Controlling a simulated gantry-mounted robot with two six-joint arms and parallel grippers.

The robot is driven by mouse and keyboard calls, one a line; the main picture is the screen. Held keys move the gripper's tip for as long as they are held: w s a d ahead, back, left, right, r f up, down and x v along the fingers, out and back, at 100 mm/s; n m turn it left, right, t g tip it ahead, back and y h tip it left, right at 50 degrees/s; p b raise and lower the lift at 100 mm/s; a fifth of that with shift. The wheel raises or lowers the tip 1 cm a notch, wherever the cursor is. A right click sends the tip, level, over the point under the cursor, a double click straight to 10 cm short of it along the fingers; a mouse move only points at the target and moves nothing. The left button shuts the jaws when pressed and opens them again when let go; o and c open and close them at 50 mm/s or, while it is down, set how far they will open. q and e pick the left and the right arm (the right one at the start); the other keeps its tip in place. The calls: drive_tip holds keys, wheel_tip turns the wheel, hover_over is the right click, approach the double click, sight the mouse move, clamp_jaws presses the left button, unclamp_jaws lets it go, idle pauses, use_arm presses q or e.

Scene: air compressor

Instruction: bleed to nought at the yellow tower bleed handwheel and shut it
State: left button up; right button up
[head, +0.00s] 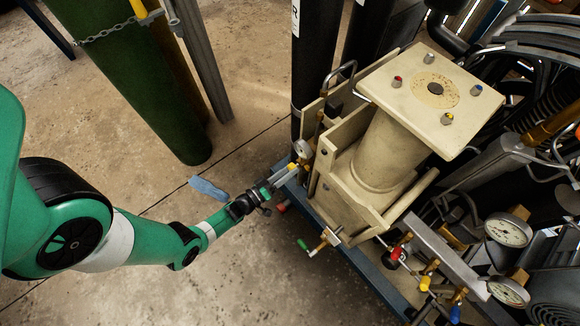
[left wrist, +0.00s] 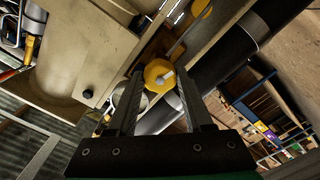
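The yellow tower bleed handwheel (head: 292,167) is at the lower left of the cream tower, just below a small round gauge (head: 302,148). My left gripper (head: 283,175) reaches it from the left in the head view. In the left wrist view the yellow handwheel (left wrist: 160,75) sits between the tips of my left gripper (left wrist: 160,84), one finger on each side. The gaps at the tips are very small, and I cannot tell whether the fingers press on it. The gauge's reading is too small to make out. My right gripper is not in view.
The cream tower (head: 398,140) stands on a blue-edged base (head: 352,252). A green cylinder (head: 150,90) stands behind. Bare concrete is at left.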

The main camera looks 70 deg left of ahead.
use_arm(q)
drive_tip(key=o, duration=0.3)
drive_tip(key=p+v, duration=0.1)
drive_tip(key=v, duration=0.5)
idle(0.3)
